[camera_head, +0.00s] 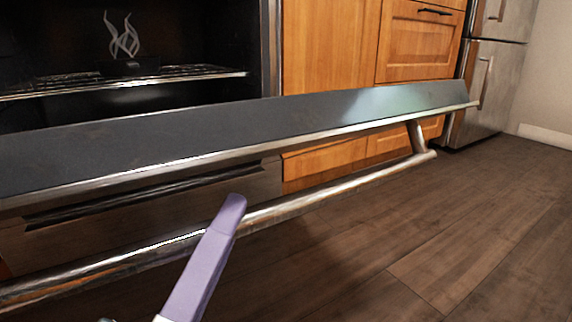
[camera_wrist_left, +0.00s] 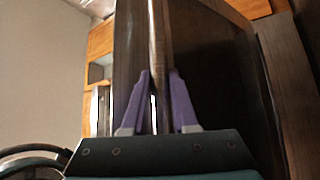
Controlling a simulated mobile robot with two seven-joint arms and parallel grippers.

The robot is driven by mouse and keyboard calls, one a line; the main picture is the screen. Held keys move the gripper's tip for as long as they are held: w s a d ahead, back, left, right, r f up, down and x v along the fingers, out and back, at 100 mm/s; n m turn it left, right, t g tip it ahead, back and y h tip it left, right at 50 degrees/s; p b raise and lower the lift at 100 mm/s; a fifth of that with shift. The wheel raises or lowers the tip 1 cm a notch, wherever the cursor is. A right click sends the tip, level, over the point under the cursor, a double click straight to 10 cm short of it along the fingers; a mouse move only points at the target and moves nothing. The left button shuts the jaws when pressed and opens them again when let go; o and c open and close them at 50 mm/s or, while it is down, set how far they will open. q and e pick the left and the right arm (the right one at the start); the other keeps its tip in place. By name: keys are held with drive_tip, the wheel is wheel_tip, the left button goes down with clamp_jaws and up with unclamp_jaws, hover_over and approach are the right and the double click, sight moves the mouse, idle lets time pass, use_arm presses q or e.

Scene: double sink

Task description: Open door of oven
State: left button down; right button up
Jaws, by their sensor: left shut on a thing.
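The oven (camera_head: 262,60) is at the left of the head view with its dark inside and a wire rack showing. Its door (camera_head: 250,122) is swung down and out, top edge toward me, so it stands well open. A long metal bar handle (camera_head: 335,188) runs along the door's front. My left gripper (camera_head: 230,208) is at the handle, with one purple finger in front of it. In the left wrist view both purple fingers (camera_wrist_left: 160,78) are shut on the handle (camera_wrist_left: 157,35), one on each side. My right gripper is not in view.
Wooden cabinets (camera_head: 325,45) with dark pulls stand right of the oven. A steel fridge (camera_head: 492,70) stands farther right. The wooden floor (camera_head: 450,220) in front is clear.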

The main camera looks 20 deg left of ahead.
use_arm(q)
wheel_tip(320, 180, down, 6)
drive_tip(key=s+d+m+b, duration=0.1)
drive_tip(key=shift+d+t+h+b, duration=0.2)
drive_tip(key=shift+t+h+b, duration=0.15)
drive_tip(key=shift+t+h, duration=0.05)
drive_tip(key=shift+s, duration=0.1)
drive_tip(key=c, duration=1)
unclamp_jaws()
drive_tip(key=shift+c, duration=0.2)
drive_tip(key=o, duration=0.4)
drive_tip(key=shift+w+a+r+m, duration=0.1)
drive_tip(key=shift+w+a+m, duration=0.1)
drive_tip(key=shift+m, duration=0.1)
drive_tip(key=shift+c, duration=0.2)
drive_tip(key=shift+d, duration=0.1)
drive_tip(key=shift+s, duration=0.1)
